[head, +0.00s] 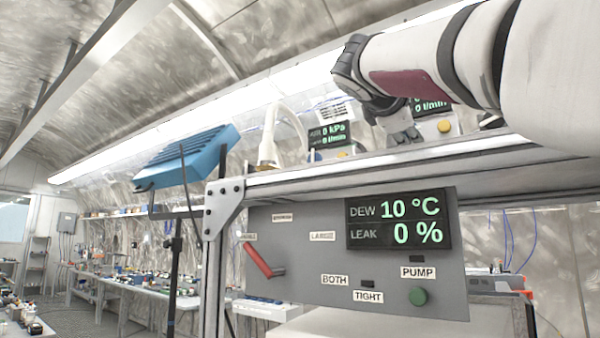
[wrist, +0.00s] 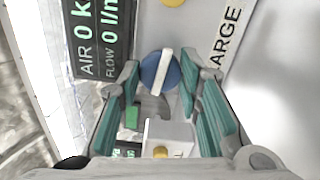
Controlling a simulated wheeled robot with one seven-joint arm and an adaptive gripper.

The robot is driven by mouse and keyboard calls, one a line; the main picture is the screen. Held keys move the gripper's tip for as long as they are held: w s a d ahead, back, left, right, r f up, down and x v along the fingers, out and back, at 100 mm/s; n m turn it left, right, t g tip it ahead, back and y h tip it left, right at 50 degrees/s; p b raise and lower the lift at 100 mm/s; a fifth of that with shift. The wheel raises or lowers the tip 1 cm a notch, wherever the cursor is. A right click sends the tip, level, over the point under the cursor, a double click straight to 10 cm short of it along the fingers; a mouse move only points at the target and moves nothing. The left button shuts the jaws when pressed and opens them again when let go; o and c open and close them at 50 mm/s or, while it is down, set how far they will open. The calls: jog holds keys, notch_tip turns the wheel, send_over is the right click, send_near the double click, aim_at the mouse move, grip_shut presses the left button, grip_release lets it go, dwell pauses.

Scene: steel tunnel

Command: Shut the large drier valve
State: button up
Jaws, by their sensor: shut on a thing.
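The large drier valve is a round blue knob (wrist: 174,73) with a white bar across its face, in the wrist view beside the "LARGE" label (wrist: 226,38). The bar runs nearly up and down the picture, leaning slightly right at its top. My gripper (wrist: 160,74) has its teal-padded fingers on both sides of this knob and is shut on it. In the head view my gripper (head: 405,136) is above the shelf at right, and it and my arm hide the knob. The display beside the knob (wrist: 101,35) reads air 0; its units are cut off.
A grey panel (head: 300,270) under the shelf (head: 330,178) has a red lever (head: 264,258), a green pump button (head: 418,296) and a display (head: 398,220) reading dew 10 °C, leak 0 %. A white hooked pipe (head: 270,150) and a blue slatted device (head: 187,157) stand left of my arm.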

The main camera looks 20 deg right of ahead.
jog(key=m+b, duration=0.2)
jog(key=m, duration=0.4)
jog(key=shift+w+f+m+b, duration=0.1)
jog(key=shift+f+m+b, duration=0.05)
jog(key=shift+m+b, duration=0.2)
jog(key=m+b, duration=0.2)
jog(key=m, duration=0.3)
jog(key=shift+m, duration=0.35)
jog(key=o, duration=1.1)
jog(key=shift+o, duration=0.2)
jog(key=v, duration=1.2)
